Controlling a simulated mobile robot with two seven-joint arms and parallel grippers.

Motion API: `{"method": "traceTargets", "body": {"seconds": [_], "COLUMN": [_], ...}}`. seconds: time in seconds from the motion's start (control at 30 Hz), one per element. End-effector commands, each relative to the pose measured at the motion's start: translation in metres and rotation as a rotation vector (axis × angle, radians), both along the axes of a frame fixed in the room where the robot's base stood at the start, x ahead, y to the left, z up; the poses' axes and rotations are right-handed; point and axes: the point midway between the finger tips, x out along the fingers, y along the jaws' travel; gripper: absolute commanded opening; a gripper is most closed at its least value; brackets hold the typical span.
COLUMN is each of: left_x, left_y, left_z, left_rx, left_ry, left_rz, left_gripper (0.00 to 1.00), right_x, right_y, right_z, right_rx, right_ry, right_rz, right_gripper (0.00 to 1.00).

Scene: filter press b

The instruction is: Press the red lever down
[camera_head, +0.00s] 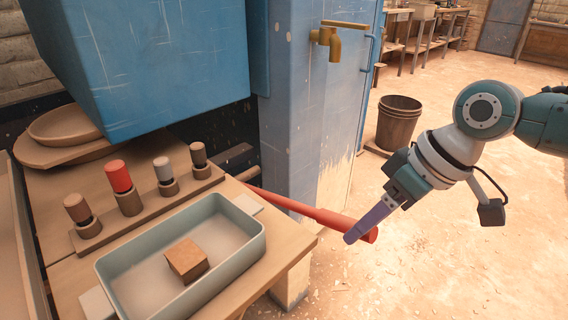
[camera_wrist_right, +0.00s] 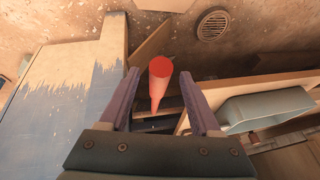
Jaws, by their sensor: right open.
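The red lever (camera_head: 310,211) is a long red bar that sticks out from the blue press (camera_head: 315,90), beside the wooden table. Its rounded end is at the right, by my right gripper (camera_head: 352,238). In the right wrist view the lever (camera_wrist_right: 158,82) shows end-on between the two purple fingers of my right gripper (camera_wrist_right: 160,88). The fingers are apart, one on each side of the lever; I cannot tell whether either touches it. In the head view a finger hides part of the lever near its end. My left gripper is not in view.
A pale blue-grey tray (camera_head: 250,244) with a brown block (camera_head: 187,260) stands on the table left of the lever. Several pegs stand in a wooden rack (camera_head: 117,226) behind it. A brass tap (camera_head: 330,42) juts from the press. A bucket (camera_head: 398,122) stands on the floor, which is otherwise open at right.

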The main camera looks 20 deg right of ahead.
Motion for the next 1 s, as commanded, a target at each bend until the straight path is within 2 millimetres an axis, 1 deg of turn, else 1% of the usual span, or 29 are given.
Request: {"method": "traceTargets", "body": {"seconds": [0.03,0.13,0.23,0.47,0.57,1.0], "left_x": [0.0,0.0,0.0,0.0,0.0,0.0], "left_y": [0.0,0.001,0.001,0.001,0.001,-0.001], "left_z": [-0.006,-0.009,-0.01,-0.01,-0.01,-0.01], "left_rx": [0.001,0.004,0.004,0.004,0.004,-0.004], "left_ry": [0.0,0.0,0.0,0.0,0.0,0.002], "left_rz": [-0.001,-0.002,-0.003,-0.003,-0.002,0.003], "left_gripper": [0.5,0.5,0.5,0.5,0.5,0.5], "right_x": [0.003,0.005,0.007,0.007,0.007,0.007], "right_y": [0.003,0.005,0.006,0.007,0.006,0.007], "right_z": [-0.009,-0.017,-0.02,-0.02,-0.02,-0.02], "right_rx": [0.002,0.001,0.0,-0.001,-0.001,0.0], "right_ry": [0.0,0.001,0.0,-0.001,-0.001,0.001], "right_rz": [0.0,-0.001,0.0,0.001,0.001,0.0], "right_gripper": [0.64,0.64,0.64,0.64,0.55,0.06]}}
